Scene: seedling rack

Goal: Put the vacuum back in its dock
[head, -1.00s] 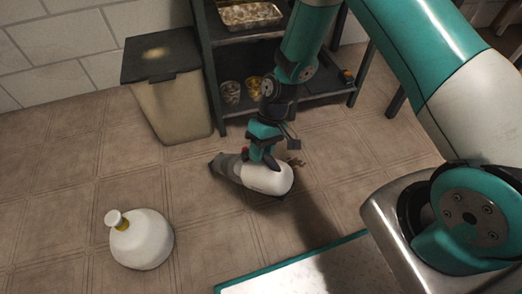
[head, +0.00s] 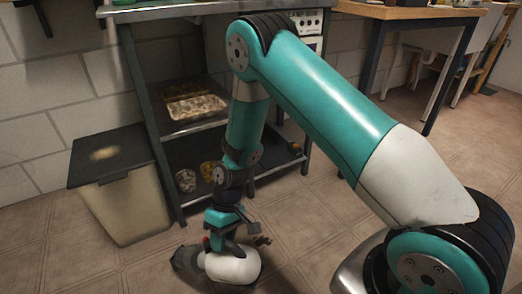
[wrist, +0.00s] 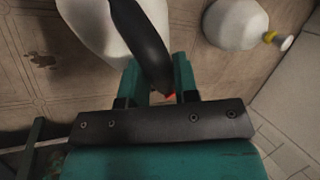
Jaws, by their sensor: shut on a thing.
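The handheld vacuum (head: 235,267) has a white rounded body and a dark nozzle pointing left. It is low at the floor near the bottom of the head view; I cannot tell whether it touches the floor. In the wrist view its white body (wrist: 98,28) and curved dark handle show. My gripper (head: 222,240) reaches down from above and is shut on the handle. In the wrist view the gripper's teal fingers (wrist: 158,82) stand on both sides of the handle. I cannot make out the dock in these views.
A lidded bin (head: 125,200) stands left of a dark metal shelf rack (head: 160,150) holding trays and small cups. A brown spill (head: 262,240) lies on the floor beside the vacuum. A white jug (wrist: 235,22) stands nearby. Tables stand at the right back.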

